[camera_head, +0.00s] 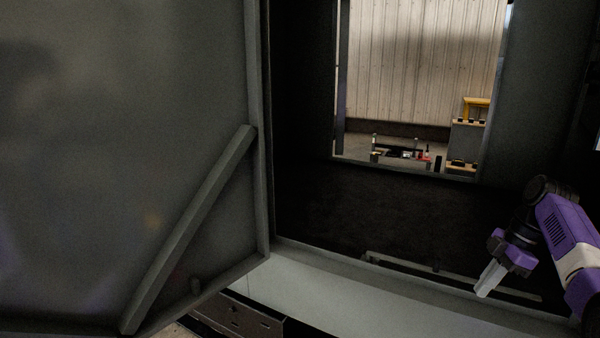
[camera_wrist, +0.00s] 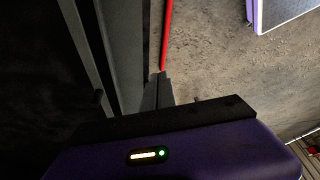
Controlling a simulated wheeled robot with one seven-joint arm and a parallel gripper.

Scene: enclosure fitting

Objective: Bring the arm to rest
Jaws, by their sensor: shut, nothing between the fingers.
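My purple arm (camera_head: 568,238) comes in from the right edge in the head view, in front of the dark enclosure. My gripper (camera_head: 484,291) hangs tilted down at the enclosure's lower right, its pale fingers together and empty. In the wrist view my gripper's fingers (camera_wrist: 158,88) show dark and closed, with nothing between them. Below them is the purple gripper body with a small lit indicator.
A large grey door (camera_head: 110,120) with a diagonal brace stands open at the left. The enclosure's pale sill (camera_head: 320,290) runs below. A window opening shows a bench and a yellow-framed rack (camera_head: 468,135) beyond.

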